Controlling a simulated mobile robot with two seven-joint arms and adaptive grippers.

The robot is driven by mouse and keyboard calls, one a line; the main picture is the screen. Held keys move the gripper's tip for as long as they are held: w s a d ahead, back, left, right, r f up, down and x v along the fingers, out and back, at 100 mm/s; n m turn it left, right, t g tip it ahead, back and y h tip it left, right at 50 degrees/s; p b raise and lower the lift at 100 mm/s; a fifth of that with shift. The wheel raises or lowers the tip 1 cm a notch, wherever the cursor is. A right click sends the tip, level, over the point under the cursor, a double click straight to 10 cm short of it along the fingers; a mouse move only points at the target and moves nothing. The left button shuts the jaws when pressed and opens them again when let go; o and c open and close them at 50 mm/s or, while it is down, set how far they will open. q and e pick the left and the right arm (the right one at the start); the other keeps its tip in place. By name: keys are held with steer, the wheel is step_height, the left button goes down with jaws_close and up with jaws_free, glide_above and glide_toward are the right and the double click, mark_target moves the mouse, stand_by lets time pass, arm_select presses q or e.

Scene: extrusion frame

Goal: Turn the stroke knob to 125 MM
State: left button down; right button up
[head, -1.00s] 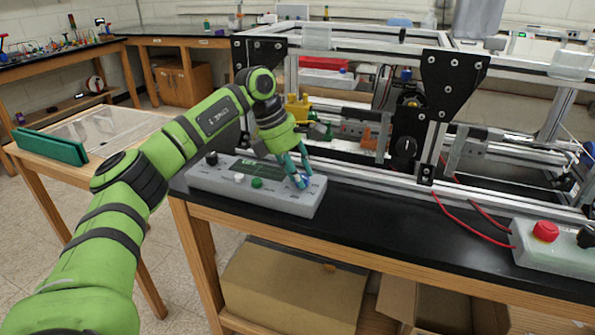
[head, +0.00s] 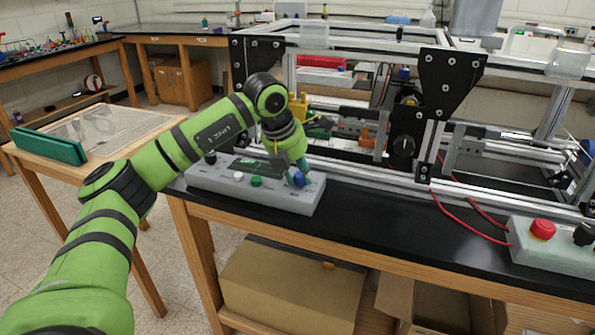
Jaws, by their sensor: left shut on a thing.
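A grey control box (head: 235,190) lies on the black bench top at the front left of the frame. The blue knob (head: 299,180) sits at the right end of its top face. My left gripper (head: 294,174) reaches down from above and is shut on the blue knob, its fingers partly covering it. The scale marks around the knob are too small to read and partly hidden. A black knob (head: 210,158), a white button (head: 238,177) and a green button (head: 257,182) are on the same box. My right gripper is out of view.
The aluminium extrusion frame (head: 380,178) stands close behind the box. A second box with a red button (head: 542,230) is at the far right, with red cables. The bench between the boxes is clear.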

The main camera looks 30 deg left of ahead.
arm_select(q)
steer(key=shift+n+y, duration=0.3)
steer(key=shift+n, duration=0.4)
steer(key=c, duration=0.9)
jaws_free()
steer(key=shift+c, duration=0.2)
steer(key=v, duration=1.2)
steer(key=shift+a, duration=0.1)
